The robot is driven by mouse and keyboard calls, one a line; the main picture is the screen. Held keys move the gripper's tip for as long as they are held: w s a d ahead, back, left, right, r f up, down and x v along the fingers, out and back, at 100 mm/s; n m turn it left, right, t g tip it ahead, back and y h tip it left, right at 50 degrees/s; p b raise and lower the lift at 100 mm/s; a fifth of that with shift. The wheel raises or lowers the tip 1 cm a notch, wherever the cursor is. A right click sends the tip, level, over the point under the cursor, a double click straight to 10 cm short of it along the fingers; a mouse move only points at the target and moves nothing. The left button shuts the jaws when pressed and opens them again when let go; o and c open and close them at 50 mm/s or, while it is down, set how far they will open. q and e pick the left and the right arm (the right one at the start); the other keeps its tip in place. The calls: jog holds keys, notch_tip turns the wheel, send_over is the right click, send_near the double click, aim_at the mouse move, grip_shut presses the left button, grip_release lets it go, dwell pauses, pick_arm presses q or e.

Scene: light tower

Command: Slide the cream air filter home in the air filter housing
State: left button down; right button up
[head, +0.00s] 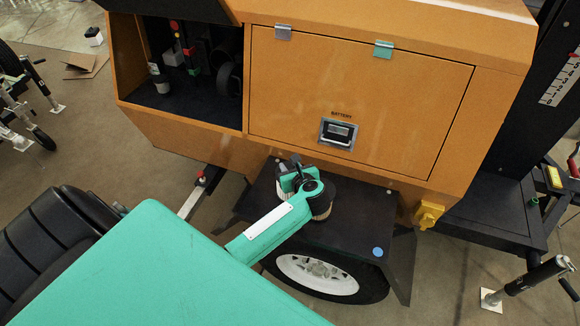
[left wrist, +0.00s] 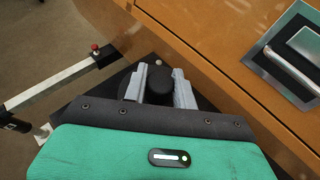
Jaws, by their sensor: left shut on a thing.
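My left gripper (head: 294,176) is low over the black fender beside the orange machine. In the left wrist view its grey fingers (left wrist: 170,88) are shut on a black round-ended part of what looks like the cream air filter (left wrist: 180,84). The rest of the filter is mostly hidden by the gripper. A brownish pleated cylinder (head: 321,209) stands on the fender just right of the gripper, partly under the wrist. A dark round form (head: 230,78) sits at the right of the open compartment; I cannot tell whether it is the air filter housing. My right gripper is not in view.
The open compartment (head: 180,99) is up and left of the gripper. A closed battery door (head: 400,100) with a latch is to the right. The black fender (head: 350,228) is over a wheel. A tow bar (head: 192,203) lies left of it.

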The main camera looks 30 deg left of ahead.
pick_arm(q)
jog(key=c, duration=1.1)
grip_release()
